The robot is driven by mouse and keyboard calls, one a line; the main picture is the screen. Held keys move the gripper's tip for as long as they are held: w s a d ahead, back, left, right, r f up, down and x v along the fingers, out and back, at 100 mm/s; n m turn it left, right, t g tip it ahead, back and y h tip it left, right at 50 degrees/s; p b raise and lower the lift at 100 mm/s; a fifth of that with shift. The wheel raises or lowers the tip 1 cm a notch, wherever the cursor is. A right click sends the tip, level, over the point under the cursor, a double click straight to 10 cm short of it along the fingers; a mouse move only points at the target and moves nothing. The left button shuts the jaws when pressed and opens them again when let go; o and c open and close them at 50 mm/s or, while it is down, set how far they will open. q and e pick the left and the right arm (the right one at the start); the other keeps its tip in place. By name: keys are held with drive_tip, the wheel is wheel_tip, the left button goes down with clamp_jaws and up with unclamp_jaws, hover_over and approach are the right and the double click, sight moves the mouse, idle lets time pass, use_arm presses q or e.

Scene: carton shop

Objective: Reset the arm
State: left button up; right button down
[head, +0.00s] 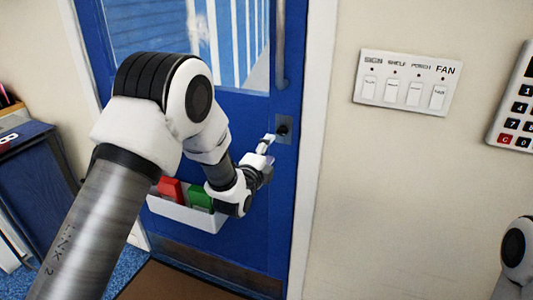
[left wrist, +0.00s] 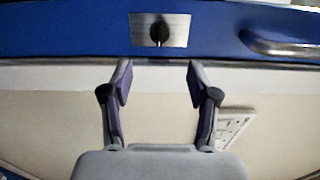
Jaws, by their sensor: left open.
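My left arm reaches in from the left of the head view toward a blue door (head: 245,115). My left gripper (head: 267,145) is near the door's lock plate with a dark knob (head: 282,130), partly hidden behind my own wrist. In the left wrist view my left gripper (left wrist: 159,80) has its two fingers apart with nothing between them. The lock plate (left wrist: 160,30) lies beyond the fingertips, with its dark turn knob upright. Part of my right arm shows at the lower right edge of the head view; its gripper is out of view.
A vertical door handle (head: 280,45) is above the lock. A switch panel (head: 407,82) and a keypad (head: 515,105) are on the wall at right. A white bin (head: 188,216) with red and green items is on the door. A blue cabinet (head: 32,190) stands at left.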

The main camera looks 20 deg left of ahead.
use_arm(q)
drive_tip(key=shift+s, duration=0.8)
drive_tip(key=s+f+n+g, duration=0.1)
drive_tip(key=s+f+g, duration=0.2)
drive_tip(key=s+f, duration=0.55)
drive_tip(key=s+a+f+n+g+p, duration=0.1)
drive_tip(key=s+f+n+g, duration=0.3)
drive_tip(key=f, duration=0.7)
drive_tip(key=s+f+m+g, duration=0.1)
drive_tip(key=s+f+g, duration=0.1)
drive_tip(key=s+f, duration=0.7)
drive_tip(key=s+f+n+g, duration=0.3)
drive_tip(key=s+n, duration=0.4)
drive_tip(key=s, duration=0.4)
drive_tip(key=s+f+n+g, duration=0.3)
drive_tip(key=s+n+g, duration=0.3)
drive_tip(key=s, duration=0.5)
drive_tip(key=shift+s+a+f+n, duration=0.2)
drive_tip(key=shift+s+n, duration=0.1)
drive_tip(key=shift+n, duration=0.8)
